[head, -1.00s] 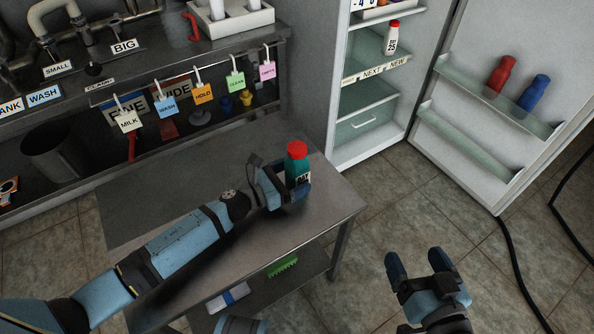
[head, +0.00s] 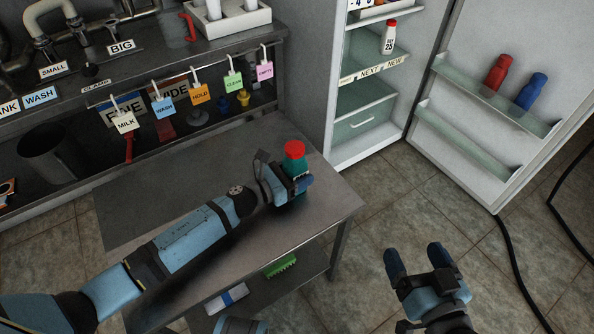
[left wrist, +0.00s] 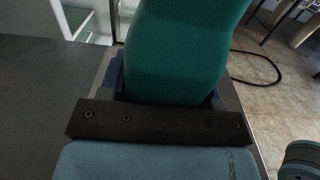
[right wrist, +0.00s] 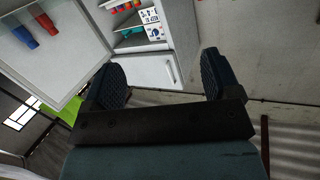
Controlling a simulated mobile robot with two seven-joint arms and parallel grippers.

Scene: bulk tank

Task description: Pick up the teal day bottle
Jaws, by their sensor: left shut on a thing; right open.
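The teal day bottle (head: 296,161) has a red cap and stands upright at the right part of the steel table (head: 220,262). My left gripper (head: 299,183) is shut on its body. In the left wrist view the teal bottle (left wrist: 182,50) fills the space between the fingers. Whether its base touches the table is hidden behind the gripper. My right gripper (head: 420,258) is open and empty, out over the floor to the right of the table. In the right wrist view its two fingers (right wrist: 160,80) stand wide apart with nothing between them.
An open fridge (head: 365,95) stands behind the table, with a white bottle (head: 389,37) on a shelf. Its door holds a red bottle (head: 498,72) and a blue bottle (head: 532,91). A counter with hanging labels (head: 199,92) runs along the back left. The tabletop left of the bottle is clear.

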